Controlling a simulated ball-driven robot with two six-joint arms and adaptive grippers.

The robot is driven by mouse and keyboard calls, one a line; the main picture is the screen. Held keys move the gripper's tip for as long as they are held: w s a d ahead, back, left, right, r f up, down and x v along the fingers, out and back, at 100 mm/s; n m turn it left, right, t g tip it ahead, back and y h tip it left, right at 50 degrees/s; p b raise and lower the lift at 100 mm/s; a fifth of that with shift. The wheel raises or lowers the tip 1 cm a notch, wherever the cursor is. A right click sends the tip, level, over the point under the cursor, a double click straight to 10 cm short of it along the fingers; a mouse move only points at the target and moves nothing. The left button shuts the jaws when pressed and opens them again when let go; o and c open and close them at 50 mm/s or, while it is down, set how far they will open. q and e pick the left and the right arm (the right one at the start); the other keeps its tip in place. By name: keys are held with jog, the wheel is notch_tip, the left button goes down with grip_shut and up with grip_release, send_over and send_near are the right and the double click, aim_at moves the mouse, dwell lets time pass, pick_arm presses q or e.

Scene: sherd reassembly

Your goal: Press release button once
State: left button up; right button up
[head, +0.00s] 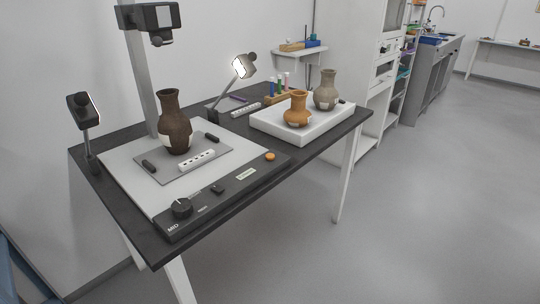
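A copy stand with a light baseboard (118,165) sits on the dark table in the head view. Its dark front control strip carries a round orange button (270,156) at the right end, a small pale label, a small black switch (217,189) and a black knob (181,208) at the left end. Which control is the release button cannot be read from its lettering. Nothing covers the orange button. A dark brown vase (174,125) stands on a grey mat on the baseboard. Neither of my grippers is in view.
A camera head (150,17) hangs on the column above the vase. Lamps stand at the left (84,110) and behind (243,66). A white tray (275,130) holds an orange vase (298,109) and a grey vase (326,90). The floor right of the table is clear.

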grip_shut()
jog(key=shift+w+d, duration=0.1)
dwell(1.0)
